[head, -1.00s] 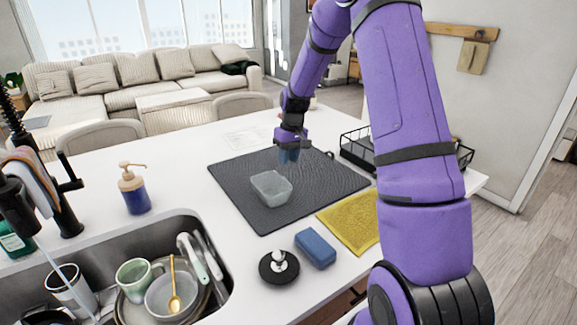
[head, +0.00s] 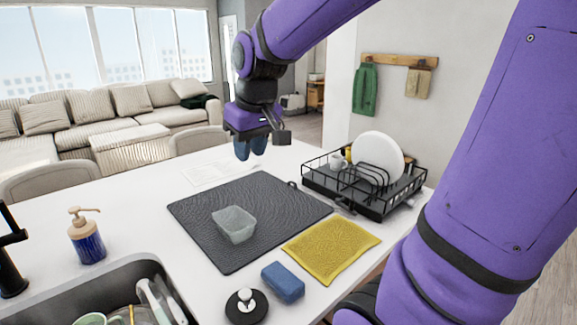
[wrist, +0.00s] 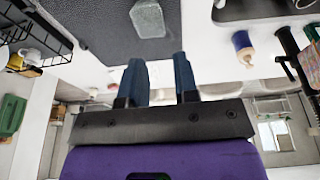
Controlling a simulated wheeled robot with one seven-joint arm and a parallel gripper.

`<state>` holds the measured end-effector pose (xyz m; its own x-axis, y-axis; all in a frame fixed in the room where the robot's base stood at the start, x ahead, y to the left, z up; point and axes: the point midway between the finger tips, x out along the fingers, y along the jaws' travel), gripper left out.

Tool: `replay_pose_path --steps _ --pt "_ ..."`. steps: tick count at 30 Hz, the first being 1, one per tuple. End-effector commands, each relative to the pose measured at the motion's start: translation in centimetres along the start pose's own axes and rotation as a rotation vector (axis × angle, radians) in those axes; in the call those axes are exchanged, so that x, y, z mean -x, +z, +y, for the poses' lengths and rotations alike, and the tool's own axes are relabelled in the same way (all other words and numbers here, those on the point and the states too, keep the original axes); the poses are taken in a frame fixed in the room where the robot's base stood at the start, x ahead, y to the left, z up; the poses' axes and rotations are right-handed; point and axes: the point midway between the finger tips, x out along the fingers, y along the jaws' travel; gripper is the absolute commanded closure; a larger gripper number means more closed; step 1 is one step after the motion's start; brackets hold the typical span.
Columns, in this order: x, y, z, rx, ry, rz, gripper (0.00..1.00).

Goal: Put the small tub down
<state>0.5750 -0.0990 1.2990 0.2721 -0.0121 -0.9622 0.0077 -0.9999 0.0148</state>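The small tub (head: 234,224) is a clear, greyish open container. It sits upright on the dark drying mat (head: 190,209) on the counter. It also shows in the wrist view (wrist: 148,19), near the top edge. My gripper (head: 250,150) is raised above the counter, behind and apart from the tub. In the wrist view its two blue fingers (wrist: 159,75) are spread with nothing between them.
A black dish rack (head: 375,198) with a white plate (head: 378,158) stands at the right. A yellow cloth (head: 330,250), a blue sponge (head: 283,282) and a black round stopper (head: 246,307) lie in front. A soap dispenser (head: 86,238) stands by the sink (head: 130,268) at the left.

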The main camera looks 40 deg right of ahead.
Motion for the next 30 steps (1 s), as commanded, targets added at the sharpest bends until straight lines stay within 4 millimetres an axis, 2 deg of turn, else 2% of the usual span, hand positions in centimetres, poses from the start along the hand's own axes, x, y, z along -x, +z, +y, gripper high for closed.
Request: replay_pose_path --steps 1,6,12,15,21,30 --pt "1.1 1.4 -0.6 0.002 0.002 0.023 0.72" --pt "3.7 5.9 -1.9 -0.001 0.003 0.087 0.72" --pt "5.3 10.7 -2.8 -0.009 -0.005 0.151 0.72" --pt "5.6 12.3 -3.0 -0.01 -0.009 0.172 0.72" --pt "5.7 13.5 -3.1 -0.014 -0.013 0.186 0.72" --pt "5.7 13.5 -3.1 -0.015 -0.013 0.186 0.72"
